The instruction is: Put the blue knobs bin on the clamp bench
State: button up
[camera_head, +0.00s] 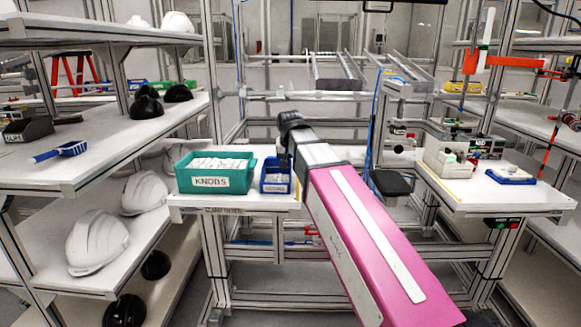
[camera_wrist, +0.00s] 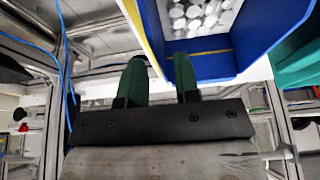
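The blue bin (camera_head: 276,177) stands on a white bench top (camera_head: 235,202), just right of a larger green bin (camera_head: 215,174) labelled KNOBS. Small print on that bench's front edge is too small to read surely. In the wrist view the blue bin (camera_wrist: 215,58) is at the upper right with whitish round pieces inside. My gripper (camera_wrist: 161,65) is open, its two green fingers apart; the right finger overlaps the bin's wall in the picture, and I cannot tell whether it touches. In the head view my pink arm reaches to the bin's right side and hides the fingertips.
Left shelves hold white helmet shells (camera_head: 97,241) and dark ones. The green bin (camera_wrist: 298,62) sits close beside the blue one.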

jog(key=v, duration=0.9)
jog(key=shift+r, duration=0.35)
jog(key=shift+s, duration=0.1)
